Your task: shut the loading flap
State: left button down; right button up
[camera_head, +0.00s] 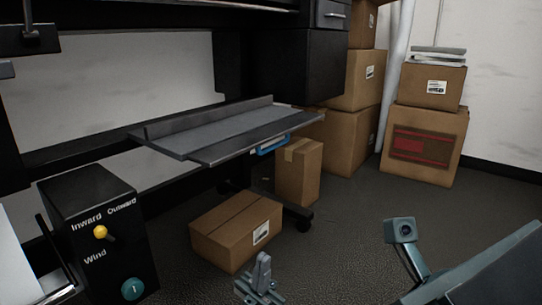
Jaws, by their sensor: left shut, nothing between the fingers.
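The loading flap (255,139) is a grey flat panel sticking out roughly level from the front of a dark machine in the middle of the head view. A blue handle (271,144) shows at its front right edge. My left gripper (263,262) is at the bottom centre, its fingers together with nothing between them. In the picture it lies below the flap and handle, apart from both. Part of my right arm shows at the lower right, but I see no right fingers.
A black control box (97,222) with a yellow-knobbed lever and a green button stands at the left. A cardboard box (236,228) lies on the floor below the flap, with another (299,171) behind. More boxes (424,140) are stacked at the back right. Carpet right of centre is clear.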

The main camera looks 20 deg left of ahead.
aim_at(211, 157)
jog(key=i+j, duration=0.25)
jog(key=i, duration=0.2)
jog(key=i+j, duration=0.2)
jog(key=i, duration=0.3)
